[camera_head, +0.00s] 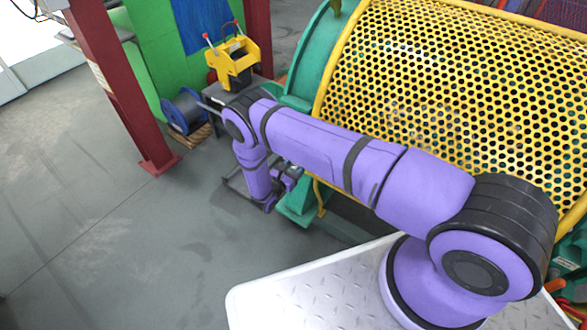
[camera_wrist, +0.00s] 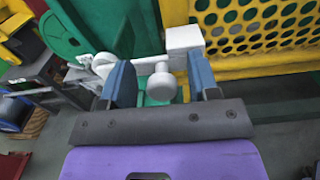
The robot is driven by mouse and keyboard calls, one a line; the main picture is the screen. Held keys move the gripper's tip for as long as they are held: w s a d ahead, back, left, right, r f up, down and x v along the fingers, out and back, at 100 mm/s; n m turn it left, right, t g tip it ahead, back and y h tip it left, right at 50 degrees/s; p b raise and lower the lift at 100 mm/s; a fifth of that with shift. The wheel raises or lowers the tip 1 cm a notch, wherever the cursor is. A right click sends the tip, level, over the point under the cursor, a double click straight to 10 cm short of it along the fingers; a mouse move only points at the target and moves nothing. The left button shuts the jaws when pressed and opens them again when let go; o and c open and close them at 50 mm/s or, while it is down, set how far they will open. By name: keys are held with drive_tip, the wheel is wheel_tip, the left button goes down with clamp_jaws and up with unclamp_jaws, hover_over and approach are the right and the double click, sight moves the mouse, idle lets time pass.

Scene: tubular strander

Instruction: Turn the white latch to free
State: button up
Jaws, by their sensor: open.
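The white latch shows in the wrist view, with a round white knob (camera_wrist: 162,84) facing my gripper. A white arm runs left from behind the knob, and a white block (camera_wrist: 184,39) sits above it beside the yellow guard. My gripper (camera_wrist: 160,74) is open, with one blue finger on each side of the knob. A gap shows between the knob and each finger, so I see no grip on it. In the head view my arm reaches down in front of the machine, and I cannot make out the latch there.
The yellow perforated guard (camera_head: 455,100) stands right of the latch. A green machine frame (camera_head: 300,200) is close by. A yellow-topped unit (camera_head: 233,62) and a blue spool (camera_head: 186,111) stand behind my arm. The grey floor (camera_head: 90,220) at left is open.

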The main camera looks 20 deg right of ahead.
clamp_jaws()
drive_tip(key=n, duration=0.1)
drive_tip(key=r+n, duration=0.2)
drive_tip(key=shift+w+a, duration=0.25)
drive_tip(key=w+a+r+n, duration=0.4)
drive_tip(key=w+n, duration=0.2)
drive_tip(key=n, duration=0.9)
drive_tip(key=shift+a, duration=0.2)
idle(0.5)
